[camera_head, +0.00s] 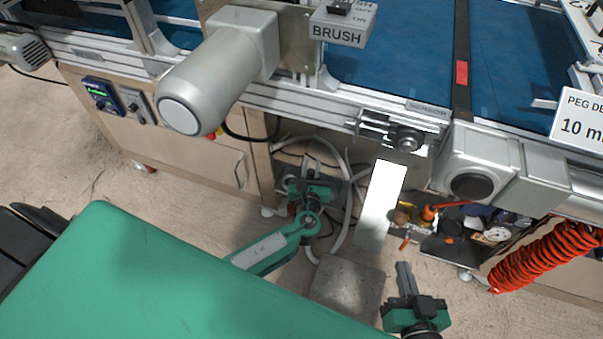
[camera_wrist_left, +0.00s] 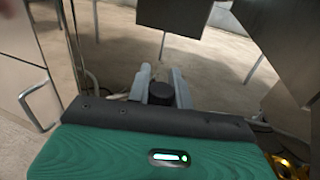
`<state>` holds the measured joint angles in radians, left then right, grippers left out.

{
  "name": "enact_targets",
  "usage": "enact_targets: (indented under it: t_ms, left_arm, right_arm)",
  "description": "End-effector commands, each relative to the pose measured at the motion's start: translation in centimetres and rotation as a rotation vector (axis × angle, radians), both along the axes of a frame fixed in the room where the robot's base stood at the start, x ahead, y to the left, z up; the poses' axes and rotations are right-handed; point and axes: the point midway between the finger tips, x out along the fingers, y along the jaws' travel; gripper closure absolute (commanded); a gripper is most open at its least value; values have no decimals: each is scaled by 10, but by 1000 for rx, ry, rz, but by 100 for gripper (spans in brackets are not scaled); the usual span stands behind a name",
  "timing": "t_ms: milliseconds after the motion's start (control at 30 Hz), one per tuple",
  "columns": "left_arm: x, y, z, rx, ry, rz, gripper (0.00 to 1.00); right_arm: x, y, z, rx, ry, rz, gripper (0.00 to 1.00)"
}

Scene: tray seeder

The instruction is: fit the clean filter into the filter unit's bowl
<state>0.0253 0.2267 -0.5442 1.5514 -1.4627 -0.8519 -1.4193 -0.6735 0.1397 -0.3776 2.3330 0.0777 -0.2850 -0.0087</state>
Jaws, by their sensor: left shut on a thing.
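My left gripper (camera_head: 313,163) is low beside the wooden cabinet, under the conveyor's front rail. In the left wrist view its two grey fingers (camera_wrist_left: 163,80) stand either side of a dark, round-topped cylinder (camera_wrist_left: 160,93) and are shut on it. I cannot tell from its look whether this is the clean filter or a part of the filter unit. The filter unit and its bowl cannot be made out in either view. My right gripper (camera_head: 404,268) is lower right in the head view, fingers upward, over the floor. Its finger gap cannot be judged.
The wooden cabinet (camera_head: 180,145) with a handle stands left of my left gripper. A pale upright panel (camera_head: 381,205) stands to its right. A grey slab (camera_head: 347,287) lies between my grippers. Several small items and a coiled orange hose (camera_head: 545,257) are at the right.

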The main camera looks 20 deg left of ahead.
Motion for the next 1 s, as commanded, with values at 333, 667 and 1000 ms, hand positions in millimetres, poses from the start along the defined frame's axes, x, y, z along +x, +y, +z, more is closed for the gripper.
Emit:
enact_targets:
  t_ms: [333,667,1000]
  left_arm:
    - [38,-22,0,-2,-2,-1,100]
    - [72,-41,-1,-1,-1,-1,100]
    - [89,-50,0,0,0,-1,100]
  right_arm:
    - [0,0,-9,0,0,0,100]
    - [0,0,-21,0,0,0,100]
    - [0,0,-25,0,0,0,100]
